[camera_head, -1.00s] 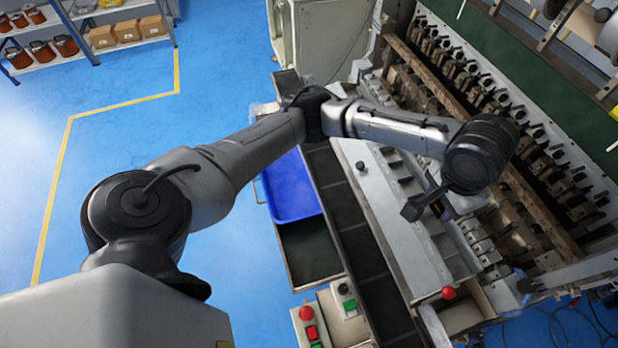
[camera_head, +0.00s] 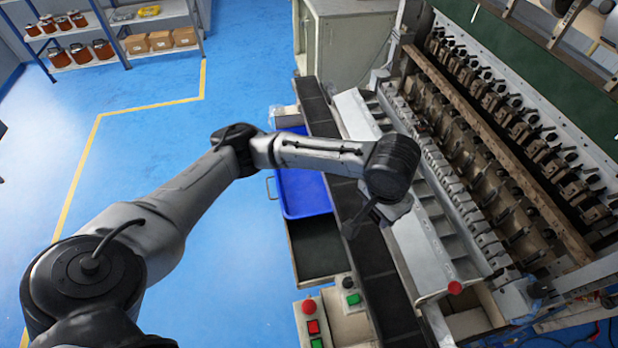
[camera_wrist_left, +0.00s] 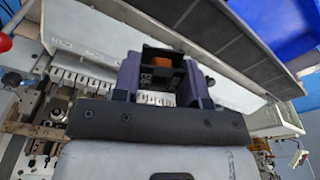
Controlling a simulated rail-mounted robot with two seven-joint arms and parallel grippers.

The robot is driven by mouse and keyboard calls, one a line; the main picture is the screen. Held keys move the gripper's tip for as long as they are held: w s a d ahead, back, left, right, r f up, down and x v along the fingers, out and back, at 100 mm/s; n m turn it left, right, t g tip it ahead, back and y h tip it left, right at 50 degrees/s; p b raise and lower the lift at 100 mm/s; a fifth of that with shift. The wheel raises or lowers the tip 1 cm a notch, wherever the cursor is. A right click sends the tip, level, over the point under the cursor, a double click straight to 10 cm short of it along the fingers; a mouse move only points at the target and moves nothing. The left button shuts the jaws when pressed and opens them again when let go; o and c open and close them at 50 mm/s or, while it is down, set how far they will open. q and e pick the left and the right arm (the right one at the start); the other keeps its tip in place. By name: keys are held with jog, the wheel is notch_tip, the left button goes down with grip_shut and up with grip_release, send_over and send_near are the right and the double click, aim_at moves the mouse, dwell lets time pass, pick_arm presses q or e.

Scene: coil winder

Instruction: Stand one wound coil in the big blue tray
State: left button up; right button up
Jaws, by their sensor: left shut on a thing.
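The big blue tray (camera_head: 304,192) sits beside the dark conveyor strip, left of the winder in the head view. My left arm covers part of it; a blue area (camera_wrist_left: 285,25) also shows at the top right of the left wrist view. My left gripper (camera_head: 368,218) hangs above the strip and the machine's pale front ledge, right of the tray. In the left wrist view the gripper (camera_wrist_left: 165,82) is shut on a wound coil (camera_wrist_left: 162,58), a small dark bobbin with orange winding. The coil cannot be made out in the head view. My right gripper is not in view.
The winder's spindle rows (camera_head: 500,165) fill the right side. A control box with red and green buttons (camera_head: 313,325) stands at the front. A red knob (camera_head: 455,287) sits on the ledge end. Shelves (camera_head: 165,30) stand far left; the blue floor is open.

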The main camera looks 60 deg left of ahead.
pick_arm(q)
jog(key=s+a+f+n+b, duration=0.1)
jog(key=s+a+f+b, duration=0.2)
jog(key=f, duration=0.4)
jog(key=s+a+f+n+b, duration=0.1)
jog(key=a+f+b, duration=0.2)
jog(key=a+f, duration=0.3)
jog(key=m+h+b, duration=0.1)
jog(key=m+b, duration=0.8)
jog(key=m, duration=0.6)
send_over(301, 199)
jog(key=shift+g, duration=0.4)
jog(key=f, duration=1.6)
jog(key=shift+s+a, duration=0.15)
jog(key=shift+a, duration=0.1)
notch_tip(301, 199, down, 4)
jog(key=shift+f+b, duration=0.25)
jog(key=shift+b, duration=0.45)
